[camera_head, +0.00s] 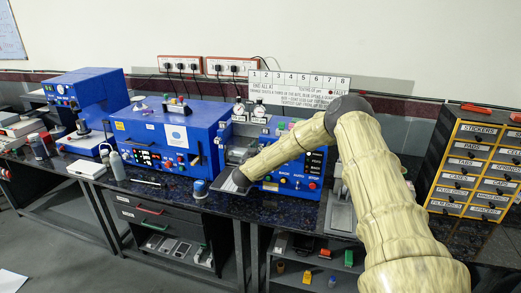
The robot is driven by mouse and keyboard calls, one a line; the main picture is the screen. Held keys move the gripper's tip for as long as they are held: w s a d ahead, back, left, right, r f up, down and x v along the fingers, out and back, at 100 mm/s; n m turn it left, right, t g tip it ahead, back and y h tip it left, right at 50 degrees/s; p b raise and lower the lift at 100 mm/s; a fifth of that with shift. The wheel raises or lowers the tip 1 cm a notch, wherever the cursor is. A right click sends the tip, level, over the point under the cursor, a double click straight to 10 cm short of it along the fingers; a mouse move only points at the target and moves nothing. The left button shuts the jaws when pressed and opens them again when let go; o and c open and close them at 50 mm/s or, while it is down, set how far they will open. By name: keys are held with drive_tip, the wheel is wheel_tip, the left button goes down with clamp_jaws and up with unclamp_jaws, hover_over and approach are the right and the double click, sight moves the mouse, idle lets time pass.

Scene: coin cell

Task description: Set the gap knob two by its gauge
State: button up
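Two small round dial gauges, a left one (239,107) and a right one (260,108), stand on top of the small blue machine (294,178) at the middle of the bench. The gap knobs cannot be picked out, and the dial readings are too small to read. My arm, in a cream sleeve, reaches in from the lower right and covers part of that machine. My gripper (238,181) is at the arm's far end, low at the machine's front left and below the gauges. Its fingers are not clear, and I cannot tell whether it touches anything.
A larger blue machine (172,143) stands to the left, with another (85,92) beyond it. A small blue-and-white round item (200,188) is near my gripper. A labelled yellow-and-black drawer cabinet (474,168) is at right. Open floor lies in front of the bench.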

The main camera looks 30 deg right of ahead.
drive_tip(key=c, duration=0.9)
drive_tip(key=shift+o, duration=0.2)
drive_tip(key=shift+f+m+b, duration=0.1)
drive_tip(key=shift+m+b, duration=0.2)
drive_tip(key=shift+b, duration=0.25)
drive_tip(key=shift+d+m+b, duration=0.1)
drive_tip(key=shift+m+b, duration=4.5)
drive_tip(key=shift+b, duration=2.05)
